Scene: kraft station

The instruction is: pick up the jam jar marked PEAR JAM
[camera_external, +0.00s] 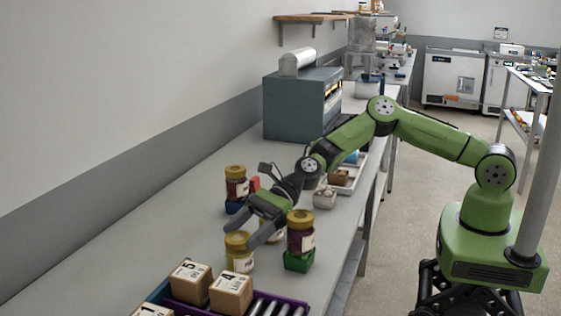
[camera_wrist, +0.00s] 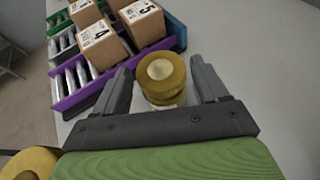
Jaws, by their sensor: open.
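My gripper (camera_external: 239,235) is open, with its two fingers pointing down toward a jar (camera_external: 238,257) with a yellow-gold lid at the table's front. In the wrist view this lid (camera_wrist: 160,76) lies between the open fingers, with a gap on each side; a pale label shows below it. A dark red jar (camera_external: 301,235) with a gold lid stands on a green block, right of my gripper. Another dark jar (camera_external: 236,187) stands on a blue block behind. A further jar is mostly hidden behind my gripper. I cannot read any jar's label.
A purple-and-blue rack (camera_wrist: 172,44) with numbered cardboard boxes (camera_wrist: 95,38) and metal rollers stands just beyond the jar. A gold lid (camera_wrist: 28,165) is at the lower left of the wrist view. A grey machine (camera_external: 302,105) stands farther back. Bare table lies left of the jars.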

